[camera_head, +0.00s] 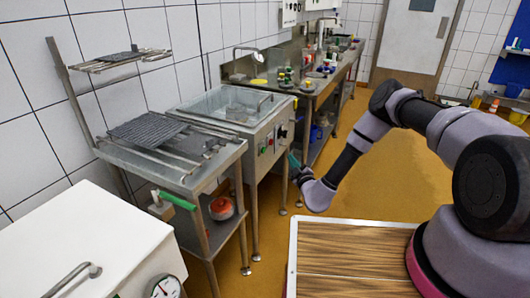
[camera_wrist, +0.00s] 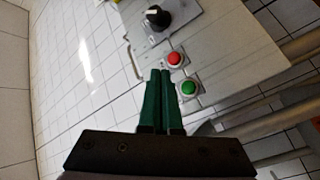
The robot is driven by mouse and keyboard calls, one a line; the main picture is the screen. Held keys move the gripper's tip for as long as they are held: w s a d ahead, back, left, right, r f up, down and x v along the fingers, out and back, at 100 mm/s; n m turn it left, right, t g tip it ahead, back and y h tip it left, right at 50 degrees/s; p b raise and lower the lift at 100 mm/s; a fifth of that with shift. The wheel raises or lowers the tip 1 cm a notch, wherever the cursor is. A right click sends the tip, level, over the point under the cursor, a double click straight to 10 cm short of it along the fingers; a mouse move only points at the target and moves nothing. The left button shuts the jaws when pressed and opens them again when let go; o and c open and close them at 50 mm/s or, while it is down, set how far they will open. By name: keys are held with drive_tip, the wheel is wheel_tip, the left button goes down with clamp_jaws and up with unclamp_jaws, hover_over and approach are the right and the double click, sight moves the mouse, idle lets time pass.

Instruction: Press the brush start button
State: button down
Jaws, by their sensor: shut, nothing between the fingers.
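The control panel (camera_wrist: 220,50) is on the front of the steel basin unit (camera_head: 235,108). In the wrist view it carries a green button (camera_wrist: 188,88), a red button (camera_wrist: 175,59) and a black rotary knob (camera_wrist: 157,17). No label can be read, so I cannot tell which button is the brush start. My gripper (camera_wrist: 162,73) is shut and empty, its green fingertips just left of the two buttons in that view. I cannot tell whether they touch anything. In the head view my gripper (camera_head: 292,163) is in front of the unit's front face.
A steel table (camera_head: 190,178) with a dark grid stands left of the unit, a red round object (camera_head: 222,208) on its lower shelf. A white box with a gauge (camera_head: 85,245) is at front left. A sink counter (camera_head: 305,82) runs behind. The yellow floor (camera_head: 390,170) is open.

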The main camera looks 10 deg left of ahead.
drive_tip(key=shift+a, duration=0.1)
drive_tip(key=w+a, duration=0.3)
drive_tip(key=a, duration=0.5)
drive_tip(key=shift+w+a, duration=0.1)
drive_tip(key=shift+a, duration=0.15)
idle(1.9)
drive_tip(key=shift+w+a, duration=0.1)
drive_tip(key=shift+a, duration=0.1)
drive_tip(key=shift+w+a, duration=0.15)
drive_tip(key=shift+a, duration=0.35)
idle(0.9)
drive_tip(key=shift+d, duration=0.1)
drive_tip(key=shift+s+d, duration=0.3)
drive_tip(key=shift+d, duration=0.45)
drive_tip(key=shift+d, duration=0.1)
drive_tip(key=shift+s+d, duration=0.3)
drive_tip(key=shift+d, duration=0.45)
drive_tip(key=shift+s+d, duration=0.25)
drive_tip(key=shift+d, duration=0.5)
drive_tip(key=shift+s+d, duration=0.3)
drive_tip(key=shift+d, duration=0.45)
